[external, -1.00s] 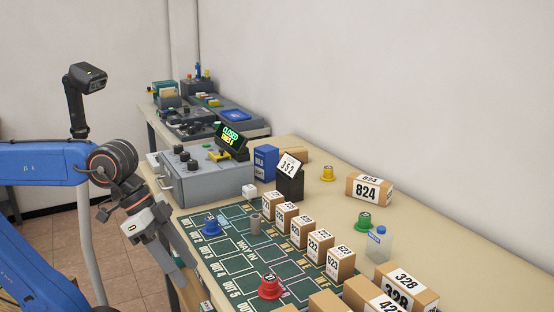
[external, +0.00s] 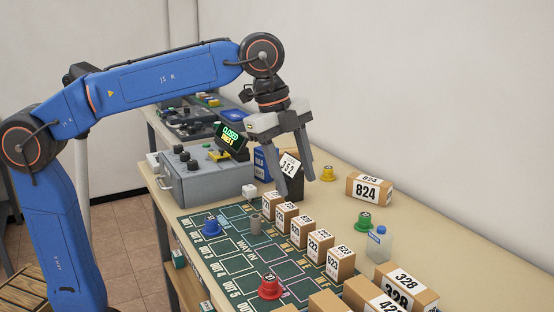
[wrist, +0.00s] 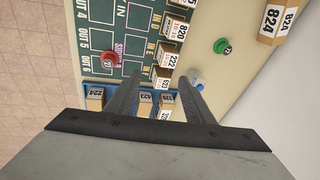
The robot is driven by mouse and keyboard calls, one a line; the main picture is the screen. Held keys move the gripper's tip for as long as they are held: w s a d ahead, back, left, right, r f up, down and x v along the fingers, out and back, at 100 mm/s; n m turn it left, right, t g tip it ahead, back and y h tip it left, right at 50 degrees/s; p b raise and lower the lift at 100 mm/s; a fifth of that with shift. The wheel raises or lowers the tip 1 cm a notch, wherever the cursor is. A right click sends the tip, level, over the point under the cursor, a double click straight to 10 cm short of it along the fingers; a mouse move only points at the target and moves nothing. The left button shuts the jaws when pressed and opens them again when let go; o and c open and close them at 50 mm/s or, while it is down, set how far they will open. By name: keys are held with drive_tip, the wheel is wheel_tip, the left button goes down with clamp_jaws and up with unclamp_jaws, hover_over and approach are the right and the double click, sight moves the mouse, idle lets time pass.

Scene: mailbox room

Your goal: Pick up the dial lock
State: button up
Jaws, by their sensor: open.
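No part in view is plainly marked as the dial lock, and I cannot tell for certain which object it is. Several round knob-like pieces with marked tops stand about: a blue one (external: 211,226) and a red one (external: 270,287) on the green mat, a green one (external: 363,222) and a yellow one (external: 327,174) on the table. The wrist view shows the red one (wrist: 110,60) left of my fingers and the green one (wrist: 222,46) to their right. My gripper (external: 299,184) is open and empty, pointing down above the table by the card stand.
A row of numbered boxes (external: 320,242) runs along the green mat (external: 205,252). A grey control box (external: 205,183), an 824 box (external: 369,190) and a bottle (external: 379,243) stand around.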

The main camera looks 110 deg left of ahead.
drive_tip(key=w+a+r+m+g, duration=0.1)
drive_tip(key=w+a+m, duration=0.4)
drive_tip(key=w+a, duration=0.4)
drive_tip(key=m+g, duration=0.2)
drive_tip(key=m, duration=0.3)
hover_over(365, 214)
drive_tip(key=f, duration=1.4)
drive_tip(key=shift+s+a, duration=0.1)
drive_tip(key=shift+a, duration=0.1)
drive_tip(key=shift+d+f, duration=0.15)
drive_tip(key=shift+f, duration=1.25)
drive_tip(key=shift+d+f, duration=0.1)
drive_tip(key=shift+f, duration=1.25)
drive_tip(key=c, duration=0.8)
drive_tip(key=shift+r, duration=0.15)
